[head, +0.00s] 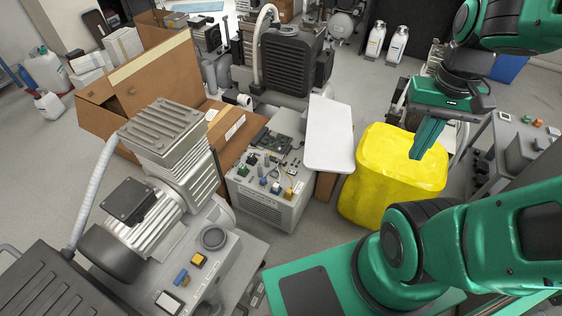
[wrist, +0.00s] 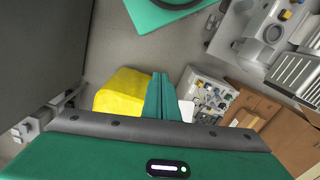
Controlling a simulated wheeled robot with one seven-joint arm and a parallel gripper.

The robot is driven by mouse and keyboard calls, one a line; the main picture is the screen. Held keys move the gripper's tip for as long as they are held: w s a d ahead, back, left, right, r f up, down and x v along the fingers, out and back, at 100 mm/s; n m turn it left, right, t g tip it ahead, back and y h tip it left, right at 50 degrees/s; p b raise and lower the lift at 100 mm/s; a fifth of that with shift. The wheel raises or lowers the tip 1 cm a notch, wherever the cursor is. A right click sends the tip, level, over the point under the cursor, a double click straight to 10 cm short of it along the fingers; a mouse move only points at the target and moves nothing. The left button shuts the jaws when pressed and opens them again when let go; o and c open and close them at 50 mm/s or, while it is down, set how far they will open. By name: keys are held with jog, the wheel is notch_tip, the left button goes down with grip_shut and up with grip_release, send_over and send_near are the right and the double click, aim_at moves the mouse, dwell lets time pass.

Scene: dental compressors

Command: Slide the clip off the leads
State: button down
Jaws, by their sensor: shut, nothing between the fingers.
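My gripper (head: 416,157) is shut and empty. In the head view its green fingers point down in front of the yellow bin (head: 390,180), at the right of the grey control box. The leads and clip are too small to tell apart there. In the wrist view the gripper (wrist: 158,80) points between the yellow bin (wrist: 122,92) and the control box (wrist: 208,95), apart from both.
A large grey compressor (head: 150,215) fills the left front. An open cardboard box (head: 150,85) stands behind it. A black compressor (head: 290,62) is behind the control box. White bottles (head: 375,40) stand at the back. Grey floor shows between the control box and yellow bin.

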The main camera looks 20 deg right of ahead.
jog(key=w+d+f+m, duration=0.1)
jog(key=w+f+m, duration=0.25)
jog(key=w, duration=0.65)
jog(key=w+d+f+m+t, duration=0.15)
jog(key=w+f, duration=0.35)
jog(key=w, duration=0.5)
jog(key=w+d+f+m+g, duration=0.1)
jog(key=w+f+m, duration=0.25)
jog(key=w, duration=0.65)
jog(key=m+t+y, duration=0.3)
jog(key=m, duration=0.9)
send_over(284, 162)
jog(key=s+d, duration=0.4)
notch_tip(284, 162, down, 37)
jog(key=shift+w+a+r, duration=0.15)
jog(key=shift+r, duration=0.05)
jog(key=x, duration=1)
